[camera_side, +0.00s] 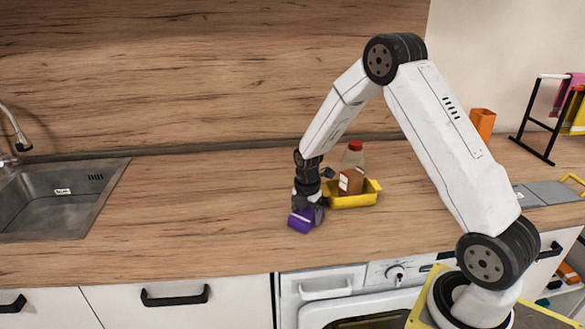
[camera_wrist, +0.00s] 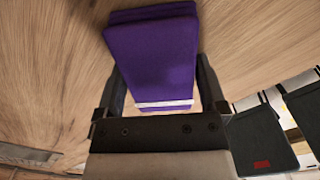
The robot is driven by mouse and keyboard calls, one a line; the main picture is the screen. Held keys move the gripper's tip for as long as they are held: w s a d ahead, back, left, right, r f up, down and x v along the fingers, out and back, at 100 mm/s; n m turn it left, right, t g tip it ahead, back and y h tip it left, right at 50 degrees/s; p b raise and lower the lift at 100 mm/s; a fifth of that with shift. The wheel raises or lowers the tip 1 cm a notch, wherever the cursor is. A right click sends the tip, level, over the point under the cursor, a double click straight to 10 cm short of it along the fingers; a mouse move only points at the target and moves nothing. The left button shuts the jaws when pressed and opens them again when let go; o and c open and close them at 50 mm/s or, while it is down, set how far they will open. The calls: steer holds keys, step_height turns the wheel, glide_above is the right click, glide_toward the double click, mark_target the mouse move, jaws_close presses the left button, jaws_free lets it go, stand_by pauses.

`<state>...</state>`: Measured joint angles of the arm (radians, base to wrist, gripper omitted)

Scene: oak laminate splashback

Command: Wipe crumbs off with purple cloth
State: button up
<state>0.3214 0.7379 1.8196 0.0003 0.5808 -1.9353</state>
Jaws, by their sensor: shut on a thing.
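The folded purple cloth (camera_side: 301,220) is at my gripper's end, low over the wooden worktop in the side view. In the wrist view the purple cloth (camera_wrist: 152,55) sits between the two dark fingers, with a white stripe across its near end. My gripper (camera_side: 306,208) is shut on it and points down; it also shows in the wrist view (camera_wrist: 163,95). I cannot tell whether the cloth touches the worktop (camera_side: 180,215). No crumbs can be made out in either view.
A yellow tray (camera_side: 353,200) stands just right of my gripper, holding a brown box (camera_side: 350,181) and a red-capped bottle (camera_side: 354,154). A steel sink (camera_side: 55,200) is at the left. An orange cup (camera_side: 482,122) and a black rack (camera_side: 540,125) stand at the right. The worktop between sink and gripper is clear.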

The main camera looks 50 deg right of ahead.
steer(key=shift+w, duration=0.15)
stand_by(0.3)
steer(key=shift+r, duration=2.45)
